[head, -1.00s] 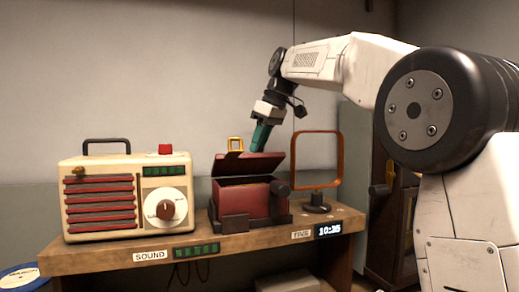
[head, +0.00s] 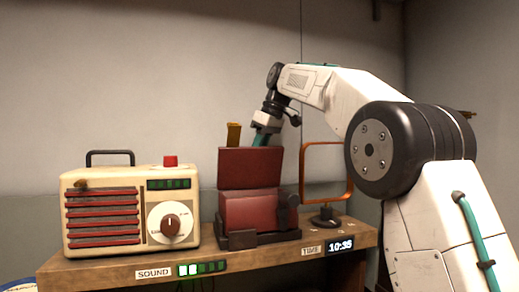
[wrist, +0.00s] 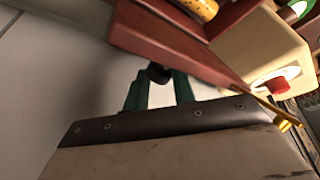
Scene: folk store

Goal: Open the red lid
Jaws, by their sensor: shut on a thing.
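The red lid (head: 250,167) stands raised, close to upright, above the red box (head: 252,211) on the wooden shelf. A yellow loop (head: 233,134) sticks up at the lid's top edge. My gripper (head: 260,139) is behind the lid's top edge, and its fingertips are partly hidden by it. In the wrist view the green fingers of my gripper (wrist: 161,88) reach to the dark red lid (wrist: 175,38), with a dark round piece between them. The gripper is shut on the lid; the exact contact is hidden.
A cream radio (head: 131,210) with a red button stands left of the box. An orange frame on a dark stand (head: 326,217) is close on the right. A wall is behind. The shelf edge (head: 120,268) carries labels and small displays.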

